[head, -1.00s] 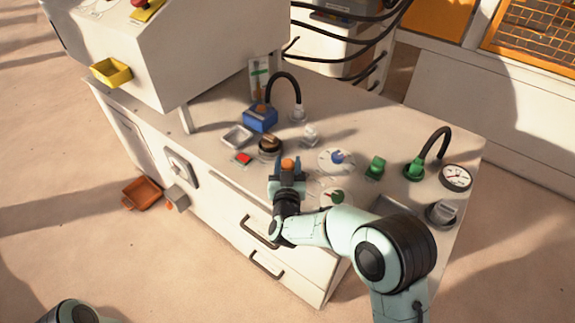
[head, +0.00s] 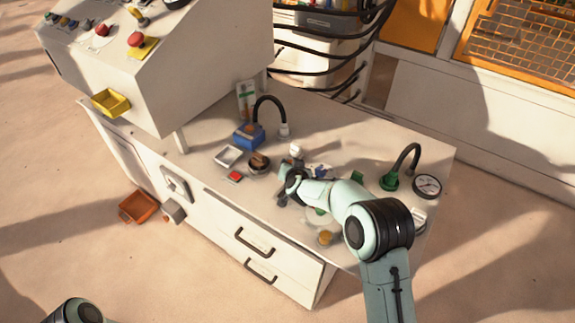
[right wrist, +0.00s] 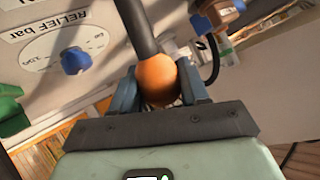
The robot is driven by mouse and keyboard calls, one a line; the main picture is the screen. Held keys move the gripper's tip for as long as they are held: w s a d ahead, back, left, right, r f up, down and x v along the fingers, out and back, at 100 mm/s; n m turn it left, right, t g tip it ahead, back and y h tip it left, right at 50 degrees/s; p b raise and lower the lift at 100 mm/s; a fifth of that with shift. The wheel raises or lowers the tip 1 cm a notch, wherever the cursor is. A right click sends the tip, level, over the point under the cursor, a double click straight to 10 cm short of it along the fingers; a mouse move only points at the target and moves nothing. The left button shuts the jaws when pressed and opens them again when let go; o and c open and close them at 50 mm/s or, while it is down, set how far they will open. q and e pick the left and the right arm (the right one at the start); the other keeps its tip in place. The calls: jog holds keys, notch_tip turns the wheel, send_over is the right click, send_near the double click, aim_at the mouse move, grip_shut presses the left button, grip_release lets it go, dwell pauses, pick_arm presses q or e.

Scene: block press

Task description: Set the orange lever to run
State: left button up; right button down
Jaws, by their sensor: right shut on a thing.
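The orange lever shows in the right wrist view as an orange ball knob (right wrist: 157,78) on a dark grey shaft (right wrist: 138,25). My right gripper (right wrist: 160,92) is shut on the ball, with one blue-grey finger on each side of it. In the head view my right gripper (head: 283,199) is over the bench top near its front edge, and I cannot make out the orange ball there. The lever's base and any run marking are hidden. My left gripper is out of view; only part of the left arm shows at the bottom left.
A RELIEF bar dial with a blue knob (right wrist: 76,61) is close to the lever. A green knob (right wrist: 10,110) is at the wrist view's left edge. On the bench (head: 345,125) stand a blue box (head: 248,137), a red button (head: 234,176), a gauge (head: 427,186) and a yellow-brown knob (head: 325,238).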

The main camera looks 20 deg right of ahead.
jog(key=shift+w+d, duration=0.35)
jog(key=shift+d, duration=0.25)
jog(key=c, duration=0.9)
grip_release()
jog(key=o, duration=0.3)
jog(key=shift+w+f, duration=0.1)
jog(key=shift+s+a+r, duration=0.15)
jog(key=shift+s+r, duration=0.1)
jog(key=shift+s, duration=0.2)
jog(key=v, duration=1.2)
jog(key=shift+s+p, duration=0.25)
jog(key=shift+p, duration=0.1)
jog(key=shift+a, duration=0.1)
